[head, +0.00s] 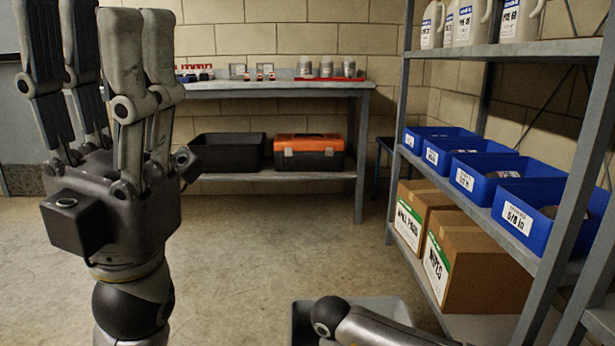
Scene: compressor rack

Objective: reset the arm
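My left gripper (92,35) stands upright at the left of the head view with its fingers pointing up. Its fingers are spread apart, and I see nothing between them. It is in front of the back wall and the workbench, touching nothing that I can see. A link of my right arm (365,328) shows at the bottom edge, over a grey bin. My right gripper is out of view.
A metal shelf (560,250) at right holds blue bins (515,213), cardboard boxes (475,268) and white jugs (510,20). A workbench (270,88) at the back has a black crate (228,153) and an orange-lidded toolbox (308,152) below. A grey bin (302,325) is low in front. The middle floor is clear.

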